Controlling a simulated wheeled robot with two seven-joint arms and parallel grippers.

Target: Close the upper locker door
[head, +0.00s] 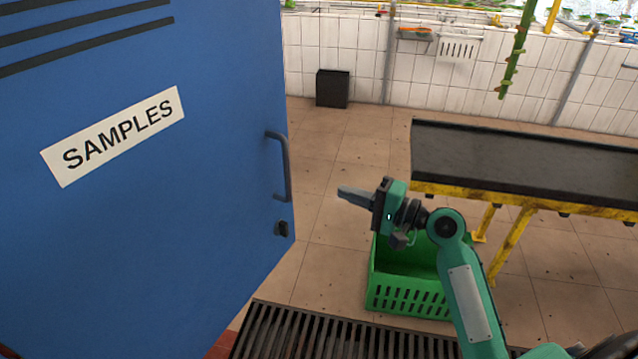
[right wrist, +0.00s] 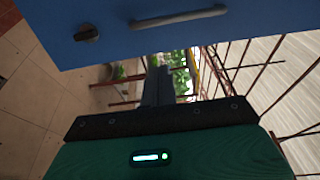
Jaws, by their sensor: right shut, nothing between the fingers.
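The blue locker door (head: 205,225) fills the left of the head view, swung open towards me. It bears a white SAMPLES label (head: 115,135), a grey bar handle (head: 282,165) near its right edge and a dark knob (head: 282,229) below the handle. My right gripper (head: 342,193) is shut and empty, to the right of the handle and apart from it. In the right wrist view, its closed fingers (right wrist: 157,80) point towards the door (right wrist: 160,14), with the handle (right wrist: 180,17) and knob (right wrist: 87,33) beyond them. The locker's inside is hidden. My left gripper is not in view.
A green crate (head: 405,293) stands on the tiled floor below my right arm. A dark-topped bench with yellow legs (head: 520,165) is at the right. A black bin (head: 332,88) stands by the white wall. A floor grate (head: 330,335) lies in front.

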